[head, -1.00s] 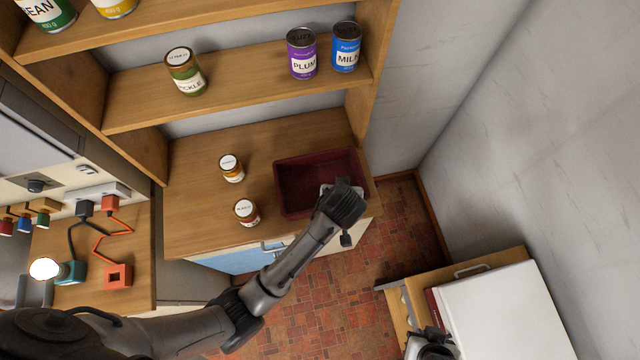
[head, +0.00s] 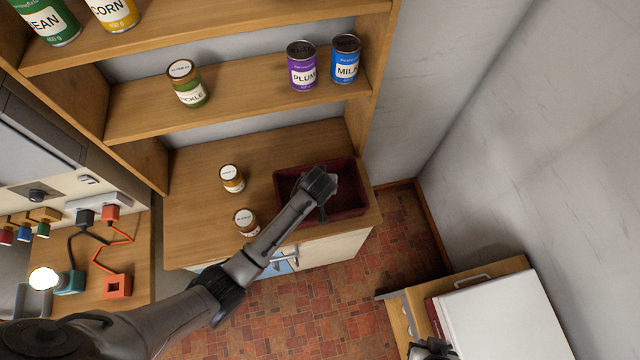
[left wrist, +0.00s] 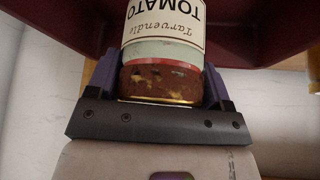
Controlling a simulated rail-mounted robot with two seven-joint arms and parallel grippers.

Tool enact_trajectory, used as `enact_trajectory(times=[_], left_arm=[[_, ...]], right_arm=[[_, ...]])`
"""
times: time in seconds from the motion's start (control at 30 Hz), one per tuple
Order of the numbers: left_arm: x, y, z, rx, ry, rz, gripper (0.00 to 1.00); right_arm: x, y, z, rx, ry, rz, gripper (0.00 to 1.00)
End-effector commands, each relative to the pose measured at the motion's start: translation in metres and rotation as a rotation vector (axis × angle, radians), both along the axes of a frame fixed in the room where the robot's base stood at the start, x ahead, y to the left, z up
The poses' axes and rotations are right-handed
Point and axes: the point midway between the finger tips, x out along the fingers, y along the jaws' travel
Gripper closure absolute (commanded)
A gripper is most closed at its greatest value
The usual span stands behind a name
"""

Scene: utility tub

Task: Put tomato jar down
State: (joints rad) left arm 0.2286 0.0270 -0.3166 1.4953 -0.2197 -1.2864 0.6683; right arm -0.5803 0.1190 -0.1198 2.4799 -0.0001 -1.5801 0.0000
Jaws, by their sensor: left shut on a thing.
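The tomato jar (left wrist: 163,55) has a cream label, which reads upside down in the left wrist view, and reddish-brown contents. My left gripper (left wrist: 160,88) is shut on it, with a purple finger on each side. In the head view my left arm reaches over the dark red tub (head: 352,190) on the counter, its wrist above the tub. The jar is hidden there behind the arm. The tub's red wall (left wrist: 65,35) lies behind the jar in the left wrist view. My right gripper (head: 432,348) is partly cut off at the bottom edge; its jaws are unclear.
Two small jars, one farther back (head: 231,178) and one nearer (head: 246,221), stand on the counter (head: 195,215) left of the tub. A pickle jar (head: 187,84), a plum can (head: 302,66) and a milk can (head: 346,60) stand on the shelf above. Counter left of the jars is clear.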

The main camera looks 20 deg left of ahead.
Motion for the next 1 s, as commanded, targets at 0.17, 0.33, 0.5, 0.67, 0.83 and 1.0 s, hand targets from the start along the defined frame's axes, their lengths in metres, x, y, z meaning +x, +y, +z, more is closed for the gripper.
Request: enact_trajectory(times=[0.17,0.33,0.5,0.67,0.83,1.0], left_arm=[[0.000,0.000,-0.022,0.001,0.002,-0.001,0.64],[0.000,0.000,-0.030,0.000,-0.001,-0.002,0.64],[0.000,0.000,-0.030,0.000,-0.001,-0.001,0.64],[0.000,-0.001,-0.032,0.000,0.000,-0.001,0.64],[-0.001,0.000,-0.034,0.000,0.002,-0.002,0.17],[-0.001,0.000,-0.034,0.000,0.002,-0.002,0.01]], right_arm=[[0.000,0.001,0.000,0.004,0.000,-0.003,1.00],[0.000,0.001,0.000,0.004,0.000,-0.003,1.00],[0.000,0.001,0.000,0.004,0.000,-0.002,1.00],[0.000,0.000,-0.001,0.001,0.000,-0.001,1.00],[0.000,-0.001,-0.001,-0.005,-0.001,0.004,1.00],[0.000,-0.002,-0.001,-0.007,-0.001,0.004,1.00]])
